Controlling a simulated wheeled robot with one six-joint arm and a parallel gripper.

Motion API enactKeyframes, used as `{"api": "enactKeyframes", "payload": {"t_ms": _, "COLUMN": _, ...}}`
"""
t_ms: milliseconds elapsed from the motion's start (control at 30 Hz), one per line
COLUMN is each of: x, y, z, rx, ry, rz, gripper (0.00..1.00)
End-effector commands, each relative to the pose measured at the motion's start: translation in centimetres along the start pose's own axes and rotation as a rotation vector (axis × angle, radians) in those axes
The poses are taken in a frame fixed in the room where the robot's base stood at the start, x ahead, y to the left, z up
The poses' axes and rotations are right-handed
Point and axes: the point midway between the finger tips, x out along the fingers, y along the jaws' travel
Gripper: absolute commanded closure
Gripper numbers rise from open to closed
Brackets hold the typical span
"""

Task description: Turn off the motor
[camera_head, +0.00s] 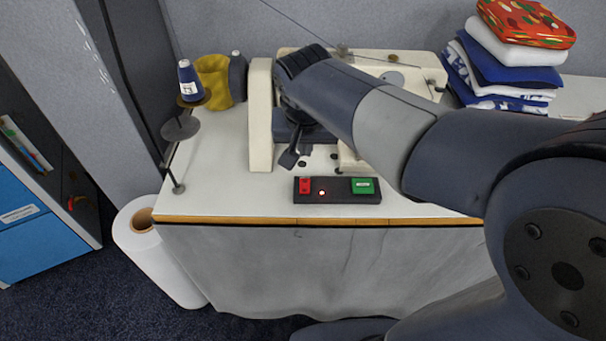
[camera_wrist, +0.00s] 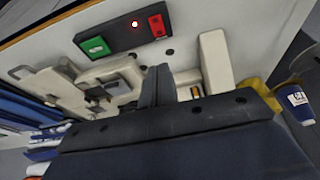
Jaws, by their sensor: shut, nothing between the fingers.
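A black switch box (camera_head: 337,197) lies on the white table near its front edge. It has a red button (camera_head: 305,185) at its left end, a green button (camera_head: 362,186) at its right end, and a lit red lamp (camera_head: 321,193) between them. In the wrist view the box shows at the top, with the red button (camera_wrist: 157,25) and the green button (camera_wrist: 95,46). My gripper (camera_head: 288,160) is shut and empty, behind and left of the box, apart from it. Its fingers also show in the wrist view (camera_wrist: 157,82). A cream sewing machine (camera_head: 260,115) stands behind, partly hidden by my arm.
Folded fabrics (camera_head: 505,65) are stacked at the back right. A white roll (camera_head: 160,262) stands on the floor left of the table.

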Motion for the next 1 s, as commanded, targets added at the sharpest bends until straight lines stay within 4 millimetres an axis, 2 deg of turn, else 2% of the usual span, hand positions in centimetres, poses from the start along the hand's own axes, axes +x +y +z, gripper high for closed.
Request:
{"api": "enactKeyframes", "payload": {"t_ms": 167, "x": 0.9, "y": 0.0, "z": 0.0, "rx": 0.0, "ry": -0.002, "rz": 0.001, "gripper": 1.0}}
{"api": "enactKeyframes", "payload": {"t_ms": 267, "x": 2.4, "y": 0.0, "z": 0.1, "rx": 0.0, "ry": -0.004, "rz": 0.002, "gripper": 1.0}}
{"api": "enactKeyframes", "payload": {"t_ms": 700, "x": 11.3, "y": 0.0, "z": 0.3, "rx": -0.001, "ry": -0.004, "rz": 0.001, "gripper": 1.0}}
{"api": "enactKeyframes", "payload": {"t_ms": 833, "x": 12.9, "y": 0.0, "z": 0.7, "rx": -0.001, "ry": -0.003, "rz": 0.002, "gripper": 1.0}}
{"api": "enactKeyframes", "payload": {"t_ms": 1000, "x": 13.8, "y": 0.0, "z": 0.8, "rx": 0.0, "ry": -0.001, "rz": 0.001, "gripper": 1.0}}
